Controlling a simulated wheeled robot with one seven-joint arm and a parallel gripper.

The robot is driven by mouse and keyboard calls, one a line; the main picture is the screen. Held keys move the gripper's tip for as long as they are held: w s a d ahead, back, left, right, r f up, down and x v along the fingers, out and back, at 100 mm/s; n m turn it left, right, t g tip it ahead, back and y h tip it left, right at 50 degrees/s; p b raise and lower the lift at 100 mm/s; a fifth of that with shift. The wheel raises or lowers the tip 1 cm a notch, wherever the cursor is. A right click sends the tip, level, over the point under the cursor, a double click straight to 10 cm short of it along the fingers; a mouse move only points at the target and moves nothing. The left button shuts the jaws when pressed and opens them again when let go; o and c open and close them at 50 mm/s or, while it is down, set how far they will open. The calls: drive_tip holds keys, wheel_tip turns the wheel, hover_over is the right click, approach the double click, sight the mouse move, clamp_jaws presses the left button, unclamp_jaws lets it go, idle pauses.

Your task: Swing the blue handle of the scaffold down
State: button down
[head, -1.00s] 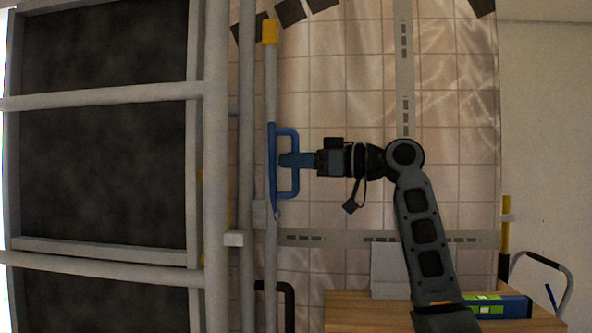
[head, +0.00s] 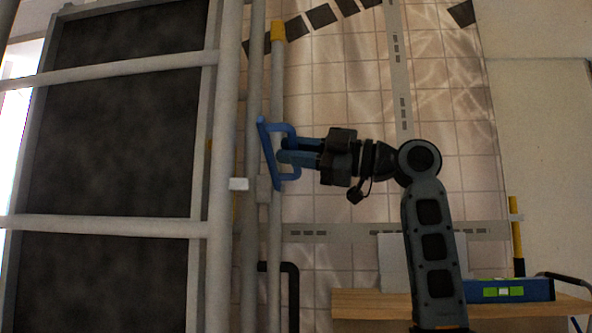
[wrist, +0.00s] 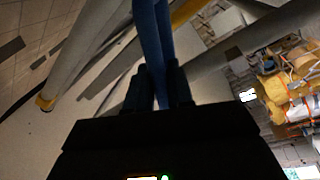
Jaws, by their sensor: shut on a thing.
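The blue handle (head: 265,140) is a D-shaped loop on a thin upright grey tube of the scaffold (head: 228,120) in the head view. Its long bar leans, with the top end to the left. My gripper (head: 286,156) reaches in from the right, roughly level, and is shut on the handle near mid-height; its fingers partly cover the grip. In the wrist view, the blue handle (wrist: 150,35) runs down between the two dark fingers (wrist: 157,85). The exact contact is too dark to see.
A large dark panel (head: 125,130) in a grey frame stands at left behind cross tubes. A black bent bar (head: 292,290) juts out below the handle. A wooden table (head: 370,304) with a blue-green spirit level (head: 510,290) is at lower right. The tiled wall side is open.

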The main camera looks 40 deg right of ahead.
wheel_tip(320, 180, down, 6)
drive_tip(key=s+a+n+g+y+b, duration=0.1)
drive_tip(key=n+b, duration=0.6)
drive_tip(key=b, duration=0.1)
drive_tip(key=shift+n+y, duration=0.3)
drive_tip(key=shift+y, duration=0.1)
drive_tip(key=shift+a, duration=0.1)
drive_tip(key=c, duration=1.2)
unclamp_jaws()
drive_tip(key=shift+v, duration=3.9)
